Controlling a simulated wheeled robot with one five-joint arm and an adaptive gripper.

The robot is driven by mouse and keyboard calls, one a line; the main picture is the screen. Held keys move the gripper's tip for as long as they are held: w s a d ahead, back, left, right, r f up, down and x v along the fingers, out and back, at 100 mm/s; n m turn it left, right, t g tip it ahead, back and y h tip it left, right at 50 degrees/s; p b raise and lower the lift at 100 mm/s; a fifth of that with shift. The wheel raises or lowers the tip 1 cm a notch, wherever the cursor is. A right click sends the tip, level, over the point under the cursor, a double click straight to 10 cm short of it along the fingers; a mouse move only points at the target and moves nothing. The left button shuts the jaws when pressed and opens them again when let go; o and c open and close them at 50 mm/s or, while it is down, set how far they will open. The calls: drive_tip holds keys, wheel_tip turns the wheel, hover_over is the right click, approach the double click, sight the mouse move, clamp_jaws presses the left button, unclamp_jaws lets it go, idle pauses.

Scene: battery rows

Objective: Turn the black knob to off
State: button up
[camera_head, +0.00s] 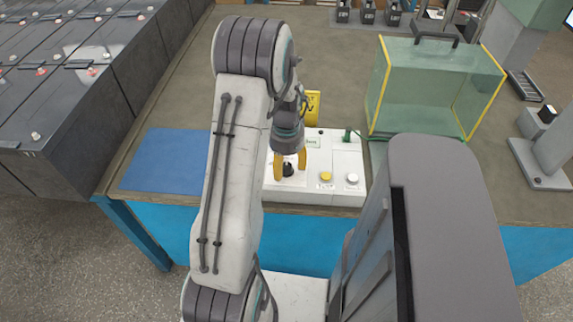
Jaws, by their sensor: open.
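The black knob (288,170) sits at the left part of a white control panel (335,170) on the table. My gripper (290,166) has yellow fingers and points down over the knob. The fingers are open, one to each side of the knob in this view. I cannot tell whether they touch it. The knob's pointer and any mark around it are too small to read. My arm hides the panel's left edge.
A yellow button (326,177) and a white button (352,179) are right of the knob. A yellow sign (312,105) stands behind. A clear yellow-edged box (425,88) stands at the right. A blue mat (165,160) lies left. Battery rows (65,75) fill the far left.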

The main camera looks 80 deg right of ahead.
drive_tip(key=shift+o, duration=0.2)
drive_tip(key=shift+f, duration=0.1)
clamp_jaws()
idle(0.5)
